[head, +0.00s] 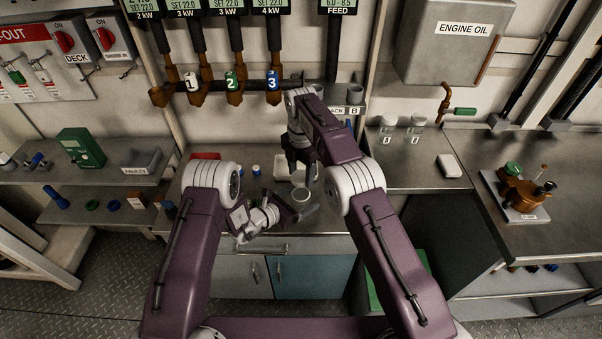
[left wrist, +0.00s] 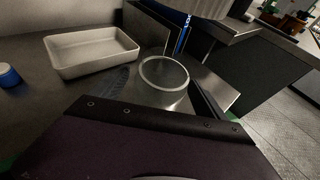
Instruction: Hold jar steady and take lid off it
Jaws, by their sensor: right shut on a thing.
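The jar (head: 300,194) stands on the counter, upright, with a pale round rim. In the left wrist view the jar (left wrist: 163,82) appears open at the top, between the dark fingers of my left gripper. My right gripper (head: 299,174) points down just above the jar and is shut. A pale round thing, which looks like the lid (left wrist: 206,8), is cut off at the top of the left wrist view, above and apart from the jar. The lid is hidden in the head view.
Jars A (head: 387,126) and B (head: 414,127) stand on the right counter. The counter ends in front of the jar, above cabinet doors (head: 238,275).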

